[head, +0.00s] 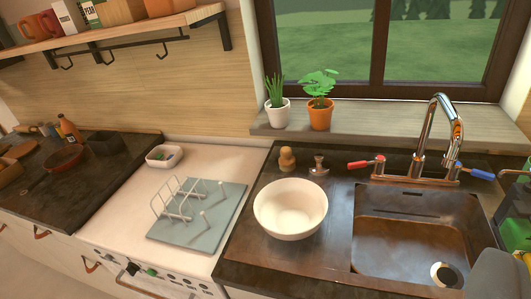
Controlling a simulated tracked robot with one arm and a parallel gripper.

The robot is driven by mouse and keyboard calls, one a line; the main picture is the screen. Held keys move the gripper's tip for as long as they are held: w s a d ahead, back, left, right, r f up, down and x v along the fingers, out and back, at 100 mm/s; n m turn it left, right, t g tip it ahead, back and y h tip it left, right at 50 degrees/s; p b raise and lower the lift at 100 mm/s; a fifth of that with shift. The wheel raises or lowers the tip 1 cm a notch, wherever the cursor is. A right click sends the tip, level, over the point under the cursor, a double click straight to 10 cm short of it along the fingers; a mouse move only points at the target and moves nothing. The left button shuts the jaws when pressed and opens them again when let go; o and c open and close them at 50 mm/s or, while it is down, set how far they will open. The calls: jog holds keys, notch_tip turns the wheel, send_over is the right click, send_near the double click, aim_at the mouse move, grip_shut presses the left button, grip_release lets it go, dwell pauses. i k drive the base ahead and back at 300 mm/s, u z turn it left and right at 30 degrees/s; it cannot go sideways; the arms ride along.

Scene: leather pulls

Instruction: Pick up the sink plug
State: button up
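A small dark metallic piece with a knob on top, which looks like the sink plug (319,166), stands upright on the dark counter behind the white bowl. It is left of the red-handled tap lever and apart from the bowl.
A white bowl (290,208) stands in front of the plug. A wooden knobbed item (287,158) is close on its left, and the tap (437,140) rises at the right. A rack (195,212) lies left. A rounded grey shape (497,275) fills the lower right edge.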

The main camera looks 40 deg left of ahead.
aim_at(319, 165)
jog(key=u, duration=0.55)
jog(key=i, duration=1.05)
jog(key=u, duration=0.5)
